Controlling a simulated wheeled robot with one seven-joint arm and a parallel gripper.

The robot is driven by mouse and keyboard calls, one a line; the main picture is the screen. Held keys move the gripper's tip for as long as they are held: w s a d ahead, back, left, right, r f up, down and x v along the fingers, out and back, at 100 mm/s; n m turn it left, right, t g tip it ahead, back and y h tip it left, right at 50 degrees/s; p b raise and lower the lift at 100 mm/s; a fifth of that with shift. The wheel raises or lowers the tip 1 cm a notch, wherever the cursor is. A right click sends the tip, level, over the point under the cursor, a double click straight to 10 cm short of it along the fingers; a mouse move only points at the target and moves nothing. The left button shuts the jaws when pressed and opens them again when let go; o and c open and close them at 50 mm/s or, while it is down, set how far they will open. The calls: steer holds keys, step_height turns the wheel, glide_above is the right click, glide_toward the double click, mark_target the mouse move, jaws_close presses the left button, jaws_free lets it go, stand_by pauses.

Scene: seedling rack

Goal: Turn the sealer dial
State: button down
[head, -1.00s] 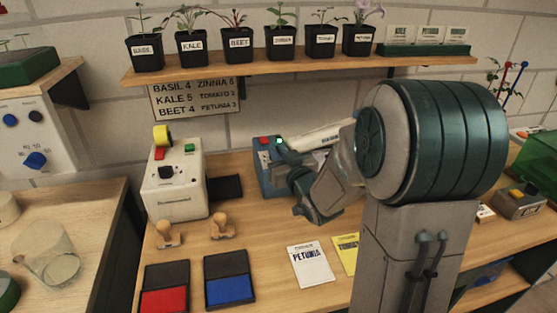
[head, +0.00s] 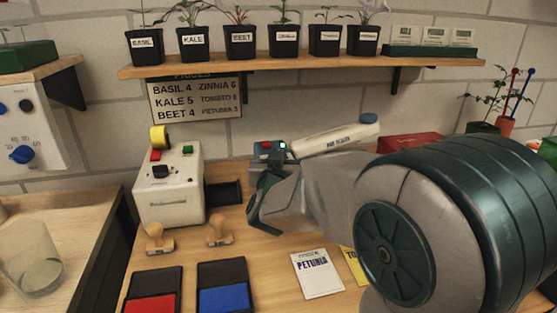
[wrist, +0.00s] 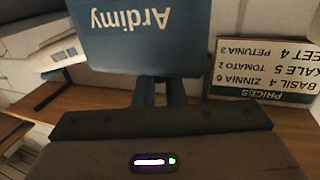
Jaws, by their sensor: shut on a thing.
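In the wrist view a blue face lettered "Ardimy" (wrist: 140,45) fills the top, upside down.
A white machine (head: 170,195) with a yellow roll stands left of the sealer. Two wooden stamps (head: 217,230), red and blue ink pads (head: 224,299) and a Petunia packet (head: 317,274) lie in front. A shelf of potted seedlings (head: 300,60) runs above, over a price sign (head: 195,98).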

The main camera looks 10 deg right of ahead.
steer(key=shift+m+h, duration=0.4)
steer(key=shift+h, duration=0.2)
steer(key=c, duration=1.5)
jaws_free()
steer(key=shift+a, duration=0.1)
steer(key=v, duration=1.3)
steer(key=shift+s+a+r, duration=0.15)
steer(key=shift+s+r, duration=0.1)
steer(key=shift+s, duration=0.15)
steer(key=a+n+g+y+p, duration=0.4)
steer(key=y+p, duration=0.2)
steer(key=y, duration=0.1)
steer(key=s+d+g+p, duration=0.3)
steer(key=s+d+g, duration=0.1)
steer(key=s, duration=0.3)
steer(key=s+d+g+p, duration=0.3)
steer(key=s+d+g, duration=0.2)
steer(key=s, duration=0.3)
steer(key=shift+f+g+h+p, duration=0.3)
steer(key=shift+g+h, duration=0.1)
steer(key=shift+g, duration=0.4)
